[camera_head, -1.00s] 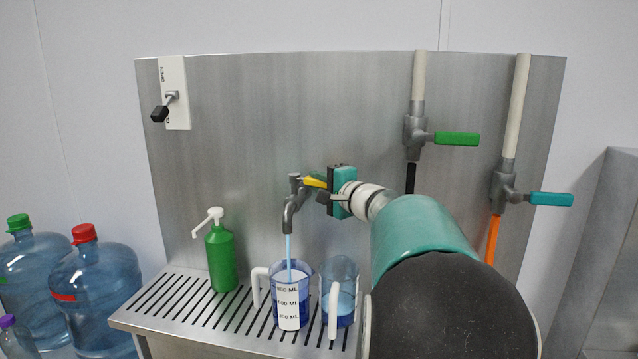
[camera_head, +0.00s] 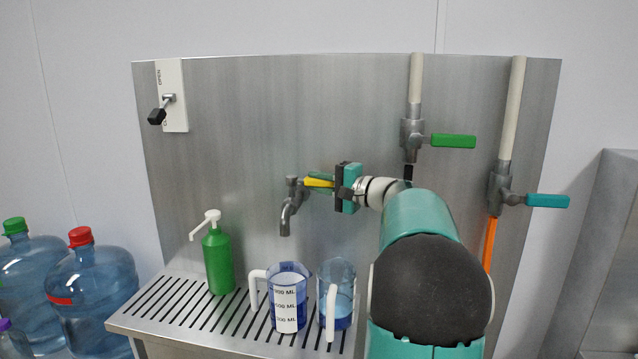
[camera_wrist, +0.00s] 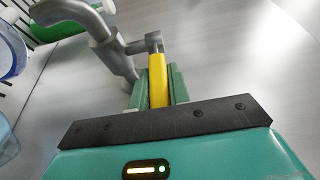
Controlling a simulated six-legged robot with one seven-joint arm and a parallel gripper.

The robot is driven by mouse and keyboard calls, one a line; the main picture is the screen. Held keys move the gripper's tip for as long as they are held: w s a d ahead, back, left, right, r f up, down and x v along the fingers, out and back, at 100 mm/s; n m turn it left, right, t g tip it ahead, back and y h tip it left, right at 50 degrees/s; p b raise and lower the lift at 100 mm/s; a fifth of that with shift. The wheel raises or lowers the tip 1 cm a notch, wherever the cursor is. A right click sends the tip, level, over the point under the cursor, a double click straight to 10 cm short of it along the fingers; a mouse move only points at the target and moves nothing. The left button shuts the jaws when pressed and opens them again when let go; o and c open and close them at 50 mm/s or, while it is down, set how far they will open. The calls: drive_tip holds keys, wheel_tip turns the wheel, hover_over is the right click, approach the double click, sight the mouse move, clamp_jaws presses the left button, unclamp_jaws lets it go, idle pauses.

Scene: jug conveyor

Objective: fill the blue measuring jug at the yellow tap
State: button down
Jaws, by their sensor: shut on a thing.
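The tap's yellow lever (camera_head: 317,183) points right from the grey tap (camera_head: 290,205), which is mounted on the steel back panel. My gripper (camera_head: 328,182) reaches it from the right. In the wrist view my gripper (camera_wrist: 156,90) has its two green fingers shut on the yellow lever (camera_wrist: 158,75). No water comes from the spout. The blue measuring jug (camera_head: 288,310), with a white marked label and a white handle to the left, stands upright on the slatted shelf (camera_head: 190,320) below the spout. It holds blue-tinted liquid; the exact level is hard to read.
A second clear jug (camera_head: 342,275) with some blue liquid stands just right of the measuring jug. A green pump bottle (camera_head: 218,262) stands to the left. Green-handled (camera_head: 453,141) and teal-handled (camera_head: 547,201) valves are on the right. Large water bottles (camera_head: 90,290) are at the far left.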

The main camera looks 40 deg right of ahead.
drive_tip(key=c, duration=1.3)
unclamp_jaws()
drive_tip(key=shift+d, duration=0.15)
drive_tip(key=shift+s, duration=0.1)
drive_tip(key=v, duration=1.3)
drive_tip(key=shift+s+r, duration=0.1)
drive_tip(key=shift+s, duration=0.25)
drive_tip(key=w+a+f+n+g+y, duration=0.1)
drive_tip(key=a+f+n+g, duration=0.25)
drive_tip(key=a, duration=1.05)
drive_tip(key=w+a+f+n+g+y, duration=0.15)
drive_tip(key=a+f+g, duration=0.3)
drive_tip(key=a, duration=0.85)
drive_tip(key=s+a+f+n+g+h, duration=0.1)
drive_tip(key=s+a+f+n+h, duration=0.1)
drive_tip(key=s+a, duration=0.3)
drive_tip(key=s+a+f+n+g+h, duration=0.1)
drive_tip(key=s+a+f+n+h, duration=0.2)
drive_tip(key=s+a+f+n, duration=0.1)
drive_tip(key=s+a+f+n+g+h, duration=0.1)
drive_tip(key=s+a+f+n+h, duration=0.1)
drive_tip(key=s+a+f, duration=0.3)
drive_tip(key=shift+s+a+f+n+g+h, duration=0.25)
drive_tip(key=shift+s+a+n+g, duration=0.3)
drive_tip(key=shift+n, duration=0.35)
